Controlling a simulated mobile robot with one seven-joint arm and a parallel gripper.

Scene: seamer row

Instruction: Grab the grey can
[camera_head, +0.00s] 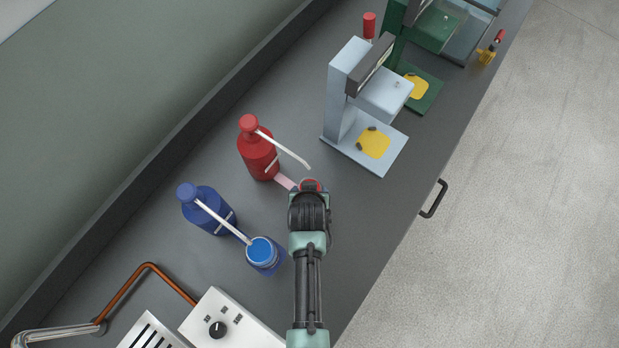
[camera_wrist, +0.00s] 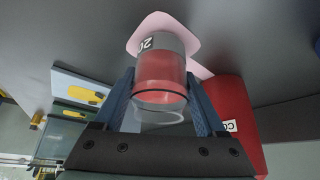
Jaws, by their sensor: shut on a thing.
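A round can (camera_wrist: 160,72) shows between my fingers in the wrist view. It is grey and partly see-through at one end, with a red band or red contents and a label partly reading "20". My gripper (camera_wrist: 160,78) is shut on its sides with blue-grey fingers, one on each side. A pink pad (camera_wrist: 158,22) lies behind the can's far end; whether they touch is unclear. In the head view my gripper (camera_head: 310,192) hides most of the can, and only a bit of red shows at its end.
A red pump bottle (camera_head: 258,155) stands close by, left of my gripper. A blue pump bottle (camera_head: 207,210) and a blue can (camera_head: 263,254) stand nearer. A pale blue press stand (camera_head: 345,95) is beyond. Bare counter (camera_head: 375,215) lies to the right.

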